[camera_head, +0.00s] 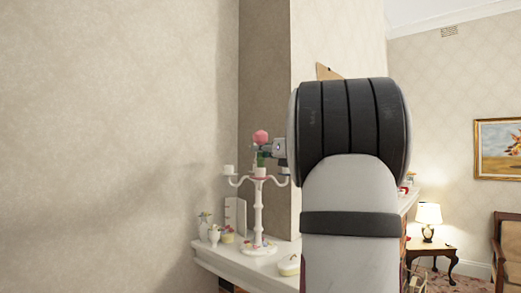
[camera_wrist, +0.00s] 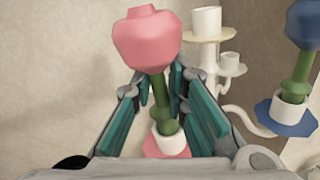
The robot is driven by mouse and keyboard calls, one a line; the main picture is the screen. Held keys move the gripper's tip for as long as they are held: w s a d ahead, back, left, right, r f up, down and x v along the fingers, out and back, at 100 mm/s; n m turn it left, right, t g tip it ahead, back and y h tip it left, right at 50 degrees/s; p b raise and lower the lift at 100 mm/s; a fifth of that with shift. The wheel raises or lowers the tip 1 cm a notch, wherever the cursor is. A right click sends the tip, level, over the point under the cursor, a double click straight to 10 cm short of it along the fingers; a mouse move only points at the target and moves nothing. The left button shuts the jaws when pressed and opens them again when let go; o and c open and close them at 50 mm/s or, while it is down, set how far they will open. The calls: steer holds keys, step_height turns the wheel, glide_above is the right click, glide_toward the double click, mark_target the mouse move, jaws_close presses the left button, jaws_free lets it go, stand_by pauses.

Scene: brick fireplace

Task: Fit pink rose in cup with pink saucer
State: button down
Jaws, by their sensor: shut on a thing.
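The pink rose (camera_wrist: 146,40) has a faceted pink head on a green stem. My gripper (camera_wrist: 160,88) is shut on its stem, below the head. The stem's thicker green lower end shows at the mouth of a white cup (camera_wrist: 172,145) on a pink saucer (camera_wrist: 151,151). It looks to be inside the cup's rim, but I cannot tell how deep. In the head view the pink rose (camera_head: 260,137) is upright above the middle of a white candelabrum (camera_head: 258,205), with my gripper (camera_head: 267,151) reaching it from the right.
A blue rose (camera_wrist: 305,25) stands in a white cup (camera_wrist: 292,110) on a blue saucer (camera_wrist: 272,120) at the right. A white cup (camera_wrist: 206,21) on a cream saucer (camera_wrist: 208,36) is behind. Small vases (camera_head: 213,234) and a box (camera_head: 289,266) stand on the mantel (camera_head: 235,257).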

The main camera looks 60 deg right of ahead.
steer(key=shift+f, duration=0.4)
steer(key=c, duration=1.5)
jaws_free()
steer(key=shift+s, duration=0.1)
steer(key=v, duration=1.1)
steer(key=shift+s+a, duration=0.15)
steer(key=shift+s, duration=0.2)
